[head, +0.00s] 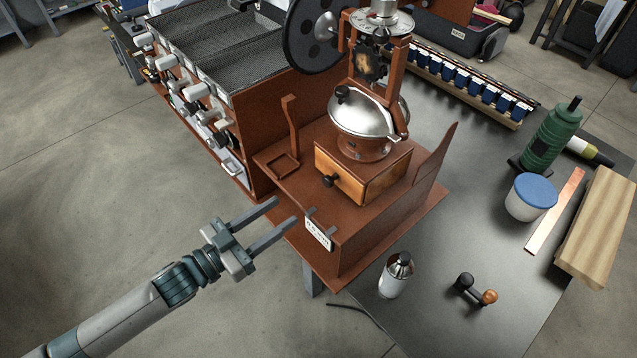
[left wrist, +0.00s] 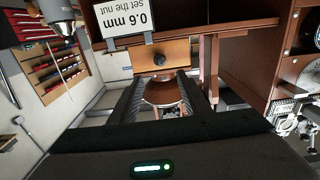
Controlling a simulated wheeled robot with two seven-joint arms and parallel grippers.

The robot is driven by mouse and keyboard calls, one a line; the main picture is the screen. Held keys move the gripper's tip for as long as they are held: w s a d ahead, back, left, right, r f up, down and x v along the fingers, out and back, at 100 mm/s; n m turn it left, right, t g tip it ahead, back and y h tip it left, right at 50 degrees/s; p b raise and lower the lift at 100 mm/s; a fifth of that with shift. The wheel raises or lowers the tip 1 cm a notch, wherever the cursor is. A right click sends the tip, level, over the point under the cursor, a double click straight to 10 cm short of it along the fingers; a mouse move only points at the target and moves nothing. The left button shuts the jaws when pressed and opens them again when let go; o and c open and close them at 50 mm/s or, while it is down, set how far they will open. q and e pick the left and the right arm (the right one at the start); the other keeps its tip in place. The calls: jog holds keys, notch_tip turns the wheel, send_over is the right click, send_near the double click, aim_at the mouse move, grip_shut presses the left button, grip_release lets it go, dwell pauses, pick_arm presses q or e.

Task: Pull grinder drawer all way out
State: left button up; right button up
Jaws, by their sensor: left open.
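The coffee grinder (head: 368,115) stands on a reddish-brown wooden stand, with a silver dome and a large dark wheel. Its wooden drawer (head: 342,184) faces the front left and has a dark round knob (head: 329,181). In the left wrist view the drawer front (left wrist: 176,54) and knob (left wrist: 159,60) show beyond my fingers. The drawer looks shut or nearly so; I cannot tell exactly. My left gripper (head: 284,212) is open and empty, in front of the stand's edge and short of the knob. My right gripper is not in view.
A white label card (head: 318,235) hangs at the stand's front edge, close to my left fingers.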

aim_at(326, 183)
pick_arm(q)
jog(key=p+x, duration=0.3)
jog(key=x, duration=0.9)
jog(key=shift+d, duration=0.1)
grip_shut()
